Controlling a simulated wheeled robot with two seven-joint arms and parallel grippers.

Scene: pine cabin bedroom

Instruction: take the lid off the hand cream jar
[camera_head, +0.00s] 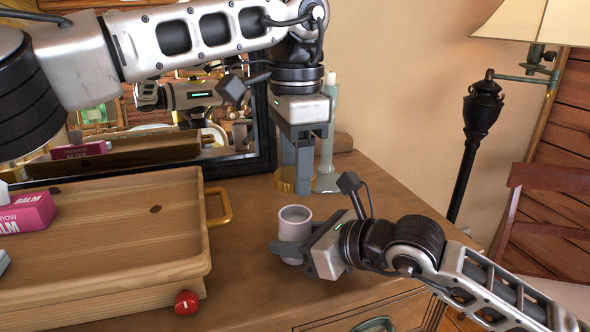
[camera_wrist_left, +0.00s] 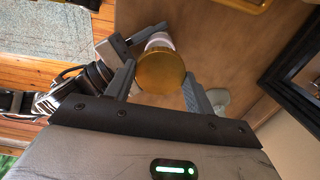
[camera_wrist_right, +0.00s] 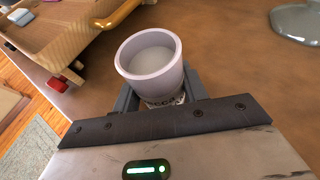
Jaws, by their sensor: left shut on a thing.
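The hand cream jar (camera_head: 294,222) is a small pale pink pot on the dresser top, upright and uncovered. Its white cream shows inside in the right wrist view (camera_wrist_right: 152,62). My right gripper (camera_head: 293,250) is shut on the jar's lower body, a finger on either side. The gold lid (camera_wrist_left: 160,72) is apart from the jar, between the fingers of my left gripper (camera_wrist_left: 160,88), which is shut on it. In the head view the lid (camera_head: 283,181) is partly hidden by my left fingers, beyond and above the jar.
A wooden tray (camera_head: 120,262) with a brass handle (camera_head: 222,207) and red knob (camera_head: 187,303) fills the left. A pink balm box (camera_head: 25,213) lies in it. A green glass candlestick (camera_head: 328,150) stands behind my left gripper, beside a dark-framed mirror (camera_head: 240,174).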

